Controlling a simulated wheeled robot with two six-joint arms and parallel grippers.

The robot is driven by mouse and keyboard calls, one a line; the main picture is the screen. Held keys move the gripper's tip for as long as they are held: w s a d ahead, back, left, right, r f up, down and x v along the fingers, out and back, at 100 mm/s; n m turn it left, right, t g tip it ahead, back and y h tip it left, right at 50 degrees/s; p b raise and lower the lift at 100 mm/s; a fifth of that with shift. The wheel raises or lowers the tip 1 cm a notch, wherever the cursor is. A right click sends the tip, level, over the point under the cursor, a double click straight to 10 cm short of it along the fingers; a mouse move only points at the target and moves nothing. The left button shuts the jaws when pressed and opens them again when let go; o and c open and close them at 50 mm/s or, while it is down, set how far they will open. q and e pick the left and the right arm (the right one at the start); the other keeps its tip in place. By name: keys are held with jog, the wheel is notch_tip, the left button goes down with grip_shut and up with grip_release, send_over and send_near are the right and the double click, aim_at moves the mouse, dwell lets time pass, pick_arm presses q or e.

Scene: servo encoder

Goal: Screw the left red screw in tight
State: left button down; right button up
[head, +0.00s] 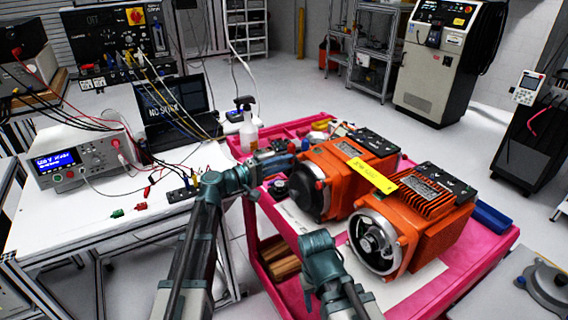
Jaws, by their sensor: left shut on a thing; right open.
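Two orange motors lie side by side on the pink cart, the left motor (345,172) farther back and the right motor (418,222) nearer. My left gripper (284,160) is shut at the upper left of the left motor, close to its side. The thing in its jaws is too small and covered to make out. I cannot pick out the left red screw. My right gripper (318,246) is open, low in front of the motors and left of the right motor's silver wheel (374,241). Its fingertips are hard to see.
The pink cart (478,256) holds small red and yellow things behind the left motor and a blue block (491,217) at right.

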pick_arm(q)
jog(key=m, duration=1.2)
jog(key=shift+s+f+m, duration=0.1)
jog(key=shift+m, duration=0.3)
jog(key=m, duration=0.3)
jog(key=shift+m, duration=0.4)
jog(key=m, duration=1.2)
jog(key=shift+m, duration=2)
